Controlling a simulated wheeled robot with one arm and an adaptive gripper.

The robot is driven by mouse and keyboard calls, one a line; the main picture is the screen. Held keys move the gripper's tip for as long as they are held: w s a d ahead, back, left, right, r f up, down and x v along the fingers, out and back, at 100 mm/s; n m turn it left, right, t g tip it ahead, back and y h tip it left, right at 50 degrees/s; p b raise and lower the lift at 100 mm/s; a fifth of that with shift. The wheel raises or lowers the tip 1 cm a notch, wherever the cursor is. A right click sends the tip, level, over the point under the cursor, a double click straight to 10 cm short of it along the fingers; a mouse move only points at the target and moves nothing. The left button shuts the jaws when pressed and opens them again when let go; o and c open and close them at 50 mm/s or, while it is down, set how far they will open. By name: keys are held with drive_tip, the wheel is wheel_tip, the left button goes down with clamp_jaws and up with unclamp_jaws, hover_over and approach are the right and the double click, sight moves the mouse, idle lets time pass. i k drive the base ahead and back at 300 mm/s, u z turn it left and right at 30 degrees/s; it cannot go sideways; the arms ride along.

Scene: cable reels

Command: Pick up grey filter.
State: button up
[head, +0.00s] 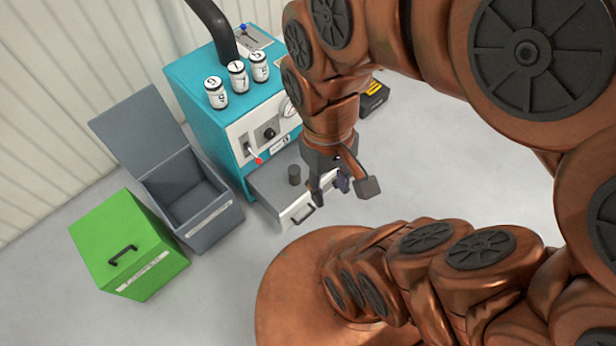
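My gripper (342,190) points down just to the right of the cylinder, near the drawer's right side. Its fingers are spread apart with nothing between them. The gripper is apart from the cylinder in the picture; its height above the drawer is hard to tell. My arm hides part of the drawer's right side.
The teal machine (188,92) carries several white numbered canisters (237,77), a red-tipped lever (256,159) and a black hose. An open grey bin (212,222) and a closed green box (118,230) stand to the left. A black-and-yellow item (374,98) lies behind my arm. The right floor is clear.

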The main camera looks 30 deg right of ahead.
sight(294, 171)
drive_tip(key=u, duration=1.75)
drive_tip(key=k, duration=0.85)
drive_tip(key=z, duration=1.2)
drive_tip(key=i, duration=0.5)
drive_tip(key=u, duration=0.1)
